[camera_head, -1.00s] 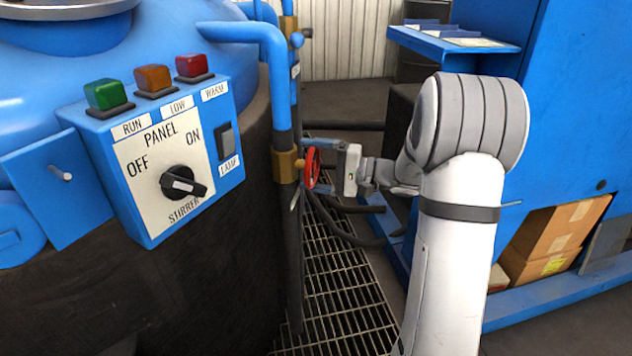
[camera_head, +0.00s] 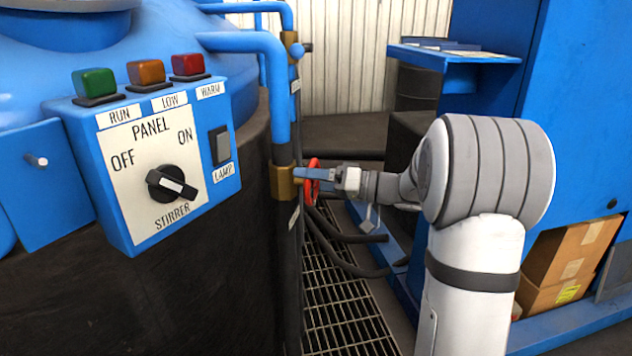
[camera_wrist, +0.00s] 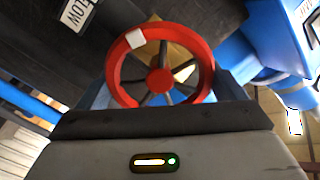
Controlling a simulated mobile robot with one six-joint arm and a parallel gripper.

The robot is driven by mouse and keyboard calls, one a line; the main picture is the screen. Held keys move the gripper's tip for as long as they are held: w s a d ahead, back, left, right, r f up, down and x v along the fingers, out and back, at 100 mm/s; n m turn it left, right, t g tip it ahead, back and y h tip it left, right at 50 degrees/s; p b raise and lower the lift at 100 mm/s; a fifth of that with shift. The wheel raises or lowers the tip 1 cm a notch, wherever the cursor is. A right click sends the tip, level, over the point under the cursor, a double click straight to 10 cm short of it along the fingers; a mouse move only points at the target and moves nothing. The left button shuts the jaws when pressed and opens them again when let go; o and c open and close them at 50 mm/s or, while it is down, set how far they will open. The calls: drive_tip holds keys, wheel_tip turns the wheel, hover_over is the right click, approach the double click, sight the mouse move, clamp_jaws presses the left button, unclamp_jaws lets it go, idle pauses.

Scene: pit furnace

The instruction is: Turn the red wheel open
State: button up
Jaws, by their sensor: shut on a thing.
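The red wheel (camera_head: 313,163) sits on a brass valve body (camera_head: 284,183) on the vertical pipe beside the dark tank. I see it nearly edge-on in the head view. In the wrist view the wheel (camera_wrist: 160,81) faces me, with dark spokes, a red hub and a white mark on the upper left of its rim. My gripper (camera_head: 316,174) is at the wheel from the right, shut on it, with a blue finger on each side of the rim. In the wrist view the gripper's dark front edge hides the wheel's lowest part.
The stirrer panel (camera_head: 150,185) stands out from the tank at the left, with green, orange and red lamps on top. Black hoses (camera_head: 350,262) hang below my gripper over a floor grating (camera_head: 345,315). A blue cabinet (camera_head: 585,120) with cardboard boxes (camera_head: 570,255) stands at the right.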

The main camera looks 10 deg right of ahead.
drive_tip(key=n, duration=0.4)
drive_tip(key=shift+a+n, duration=0.1)
drive_tip(key=shift+n, duration=0.3)
idle(0.4)
drive_tip(key=o, duration=0.7)
drive_tip(key=p+v, duration=0.2)
drive_tip(key=v, duration=0.5)
drive_tip(key=shift+s+d, duration=0.2)
drive_tip(key=shift+d, duration=0.15)
